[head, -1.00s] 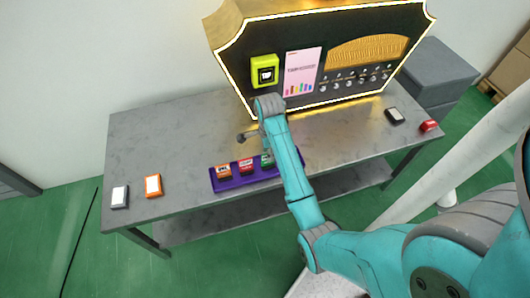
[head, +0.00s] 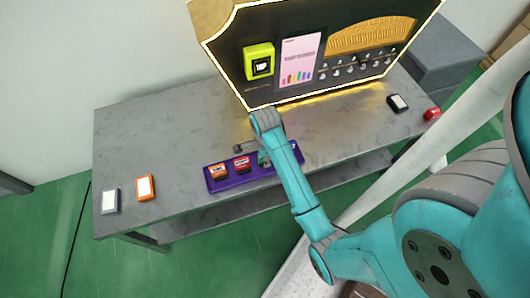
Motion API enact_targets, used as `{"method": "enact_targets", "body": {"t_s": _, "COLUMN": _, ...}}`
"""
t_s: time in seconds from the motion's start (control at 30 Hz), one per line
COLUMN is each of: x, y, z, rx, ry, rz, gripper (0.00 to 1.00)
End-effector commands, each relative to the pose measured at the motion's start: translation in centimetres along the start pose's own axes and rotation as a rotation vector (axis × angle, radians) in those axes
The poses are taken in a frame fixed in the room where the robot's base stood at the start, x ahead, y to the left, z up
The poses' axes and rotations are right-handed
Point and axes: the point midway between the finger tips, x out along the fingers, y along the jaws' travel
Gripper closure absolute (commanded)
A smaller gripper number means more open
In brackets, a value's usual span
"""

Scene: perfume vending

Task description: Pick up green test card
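A purple tray (head: 226,184) on the grey table holds several small cards in a row. An orange card (head: 219,171) and a red card (head: 241,164) stand in its left slots. The green test card (head: 262,159) shows only as a small green patch beside my arm, which covers most of it. My gripper (head: 263,152) points down at the green card, low over the tray. Its fingers are mostly hidden behind my arm, so I cannot see whether they are open or touch the card.
A white-faced grey card (head: 110,201) and an orange one (head: 145,188) lie at the table's left. A black card (head: 398,103) and a red item (head: 432,114) lie at the right. The lit display (head: 225,60), with a lime tap reader (head: 259,63), stands at the back.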

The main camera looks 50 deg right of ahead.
Motion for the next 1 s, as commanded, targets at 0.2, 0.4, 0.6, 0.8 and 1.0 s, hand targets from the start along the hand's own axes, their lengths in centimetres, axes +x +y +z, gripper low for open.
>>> {"method": "enact_targets", "body": {"t_s": 0.2, "x": 0.1, "y": 0.0, "z": 0.0, "rx": 0.0, "ry": 0.0, "rz": -0.001, "gripper": 0.62}}
{"method": "enact_targets", "body": {"t_s": 0.4, "x": 0.1, "y": 0.0, "z": 0.0, "rx": 0.0, "ry": 0.0, "rz": -0.001, "gripper": 1.0}}
{"method": "enact_targets", "body": {"t_s": 0.6, "x": 0.1, "y": 0.0, "z": 0.0, "rx": 0.0, "ry": 0.0, "rz": -0.001, "gripper": 1.0}}
{"method": "enact_targets", "body": {"t_s": 0.8, "x": 0.0, "y": 0.0, "z": 0.0, "rx": 0.0, "ry": 0.0, "rz": -0.001, "gripper": 1.0}}
{"method": "enact_targets", "body": {"t_s": 1.0, "x": -1.0, "y": -0.7, "z": -0.2, "rx": -0.001, "ry": 0.0, "rz": -0.002, "gripper": 1.0}}
